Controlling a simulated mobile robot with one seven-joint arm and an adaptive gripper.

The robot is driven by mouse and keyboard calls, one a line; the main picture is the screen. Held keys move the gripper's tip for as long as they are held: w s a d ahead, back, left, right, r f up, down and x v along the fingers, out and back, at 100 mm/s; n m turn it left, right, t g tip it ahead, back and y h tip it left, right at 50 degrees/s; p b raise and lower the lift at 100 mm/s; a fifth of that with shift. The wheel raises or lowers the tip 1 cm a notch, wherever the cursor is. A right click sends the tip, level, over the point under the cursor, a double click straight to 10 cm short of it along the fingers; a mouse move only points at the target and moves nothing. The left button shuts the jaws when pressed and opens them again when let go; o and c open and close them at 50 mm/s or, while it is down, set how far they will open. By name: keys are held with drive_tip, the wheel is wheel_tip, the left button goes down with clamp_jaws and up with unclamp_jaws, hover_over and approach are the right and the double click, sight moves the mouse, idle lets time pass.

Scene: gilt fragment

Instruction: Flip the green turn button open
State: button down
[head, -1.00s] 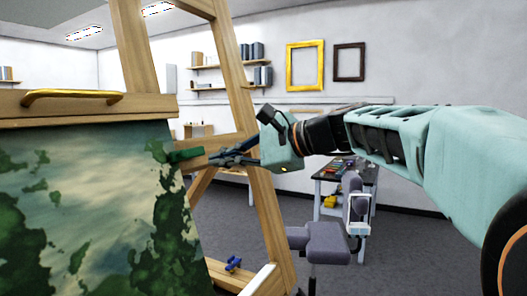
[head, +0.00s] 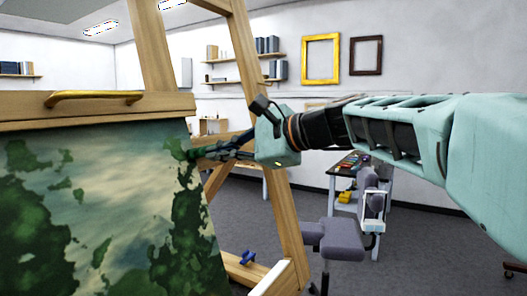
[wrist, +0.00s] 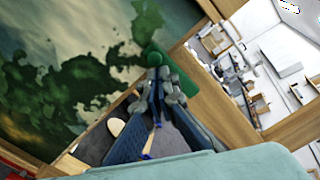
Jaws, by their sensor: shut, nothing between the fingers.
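The green turn button (wrist: 151,56) is at the right edge of the dark green landscape painting (head: 95,205), which stands on a wooden easel (head: 277,212). My gripper (head: 197,153) reaches in from the right, its fingertips beside the painting's edge at the button. In the wrist view my gripper (wrist: 163,80) has its dark tips close together, right below the button. They seem to touch it or nearly so; I cannot tell which. The gripper is shut with nothing held. In the head view the button is hard to tell from the painted foliage and the tips.
A gold bar handle (head: 95,98) lies along the top rail. A blue turn button (head: 247,257) sits lower on the easel. A grey chair (head: 338,240) and a worktable (head: 348,172) stand behind on the right. Open floor lies between.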

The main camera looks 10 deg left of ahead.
drive_tip(key=shift+r+m+p, duration=0.4)
drive_tip(key=shift+m+p, duration=0.3)
drive_tip(key=shift+p, duration=0.05)
drive_tip(key=shift+w+a+r+m+p, duration=0.1)
drive_tip(key=shift+w+r+m+p, duration=0.3)
drive_tip(key=shift+r+p, duration=0.35)
drive_tip(key=shift+w+a+r+m+p, duration=0.1)
drive_tip(key=shift+w+r+m+p, duration=0.15)
drive_tip(key=shift+r+m+p, duration=0.5)
drive_tip(key=shift+w+a+r+m+p, duration=0.1)
drive_tip(key=shift+w+r+m+p, duration=0.25)
drive_tip(key=shift+p, duration=0.7)
drive_tip(key=shift+w+r, duration=0.1)
